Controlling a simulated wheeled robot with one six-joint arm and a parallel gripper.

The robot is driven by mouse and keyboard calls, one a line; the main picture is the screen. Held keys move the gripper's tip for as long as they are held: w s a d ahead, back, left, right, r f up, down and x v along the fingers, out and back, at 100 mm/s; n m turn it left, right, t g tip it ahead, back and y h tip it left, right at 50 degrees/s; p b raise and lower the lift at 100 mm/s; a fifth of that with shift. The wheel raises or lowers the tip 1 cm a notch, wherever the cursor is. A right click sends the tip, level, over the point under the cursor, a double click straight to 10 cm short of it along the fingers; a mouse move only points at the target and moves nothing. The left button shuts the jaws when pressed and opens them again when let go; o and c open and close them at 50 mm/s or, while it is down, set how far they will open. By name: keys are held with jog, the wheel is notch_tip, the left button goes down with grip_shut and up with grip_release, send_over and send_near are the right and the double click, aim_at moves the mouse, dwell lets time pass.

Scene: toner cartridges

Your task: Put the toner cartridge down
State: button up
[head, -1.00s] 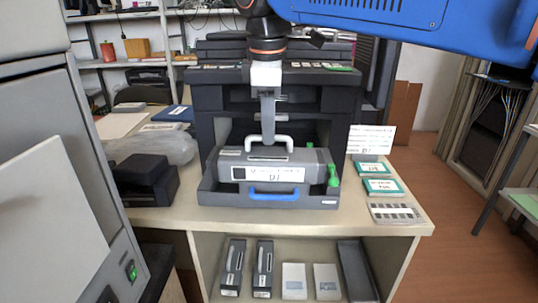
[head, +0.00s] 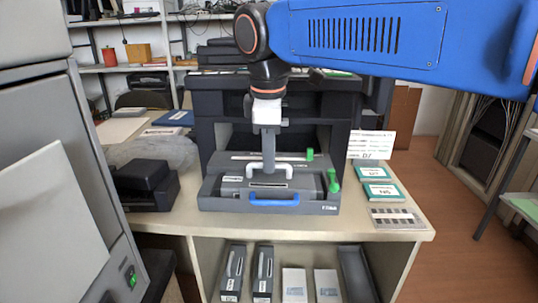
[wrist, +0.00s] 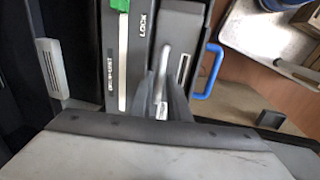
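The grey toner cartridge (head: 305,184) sits low in the pulled-out printer drawer (head: 222,205), behind the drawer's front wall. My gripper (head: 268,168) points straight down at the cartridge's white handle. In the wrist view my gripper (wrist: 162,98) has both fingers around the handle and appears shut on it. The cartridge (wrist: 182,28) lies between the blue drawer handle (wrist: 208,72) and a strip marked LOCK. I cannot tell whether its underside touches the drawer floor.
The dark printer (head: 215,110) rises close behind the drawer. Green levers (head: 334,182) stand at the drawer's right. Teal boxes (head: 383,192) and a sign (head: 371,146) are on the table to the right. A black device (head: 145,180) stands left.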

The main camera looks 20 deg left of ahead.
aim_at(268, 183)
jog(key=shift+o, duration=0.9)
notch_tip(268, 183, up, 12)
jog(key=s, duration=0.2)
jog(key=shift+d, duration=0.25)
